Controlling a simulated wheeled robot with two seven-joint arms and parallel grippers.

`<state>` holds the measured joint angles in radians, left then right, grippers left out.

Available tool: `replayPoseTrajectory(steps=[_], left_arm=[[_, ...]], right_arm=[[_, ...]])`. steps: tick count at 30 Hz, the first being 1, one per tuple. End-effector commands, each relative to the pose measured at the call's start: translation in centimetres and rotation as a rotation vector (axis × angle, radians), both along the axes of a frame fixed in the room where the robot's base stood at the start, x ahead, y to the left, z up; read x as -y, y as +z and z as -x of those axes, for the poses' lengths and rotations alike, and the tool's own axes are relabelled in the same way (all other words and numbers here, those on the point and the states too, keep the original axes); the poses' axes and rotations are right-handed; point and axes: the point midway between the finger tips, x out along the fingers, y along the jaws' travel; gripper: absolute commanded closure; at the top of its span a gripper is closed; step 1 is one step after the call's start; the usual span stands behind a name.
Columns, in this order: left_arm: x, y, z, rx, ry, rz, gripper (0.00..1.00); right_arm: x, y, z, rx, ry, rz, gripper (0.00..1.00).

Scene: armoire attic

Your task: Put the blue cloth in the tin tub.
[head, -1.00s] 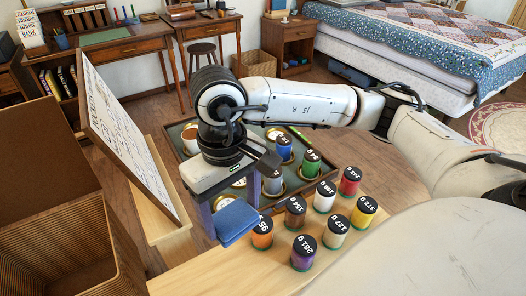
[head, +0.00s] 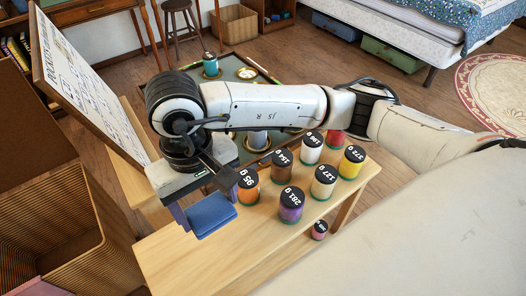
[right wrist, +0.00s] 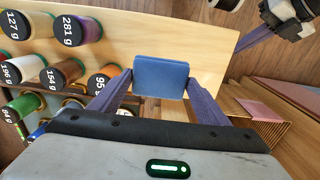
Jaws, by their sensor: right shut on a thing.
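The blue cloth (head: 211,214) looks like a flat folded square. My right gripper (head: 207,212) is shut on it and holds it at the left part of the pale wooden bench top (head: 215,262), left of the orange spool. In the right wrist view the cloth (right wrist: 161,77) sits between the two purple fingers. Whether it touches the bench is unclear. Part of what looks like my left gripper (right wrist: 285,15) shows at the top right of the wrist view; its jaw state is unclear. I cannot make out a tin tub in these frames.
Several numbered thread spools (head: 290,205) stand on the bench right of the gripper. A tall ridged brown box (head: 65,240) is open at the left. A tilted lettered board (head: 88,100) stands behind it. A dark-framed tray (head: 240,68) lies beyond the bench.

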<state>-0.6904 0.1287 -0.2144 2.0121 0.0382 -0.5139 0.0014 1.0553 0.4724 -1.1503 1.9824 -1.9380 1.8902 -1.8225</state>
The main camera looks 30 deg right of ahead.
Motion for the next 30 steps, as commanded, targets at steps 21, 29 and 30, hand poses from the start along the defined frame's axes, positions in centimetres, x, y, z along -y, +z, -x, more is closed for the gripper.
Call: replayPoseTrajectory(steps=[21,29,30], left_arm=[[0.1,-0.2,0.0,-0.001,-0.001,0.002,1.00],[0.1,-0.3,0.0,-0.001,-0.001,0.002,1.00],[0.1,-0.3,0.0,-0.001,-0.001,0.002,1.00]], right_arm=[[-0.3,-7.8,0.1,-0.001,-0.001,0.000,0.56],[-0.3,-10.2,0.0,0.003,0.001,-0.001,0.56],[-0.3,-10.1,0.0,0.003,0.001,-0.001,0.56]])
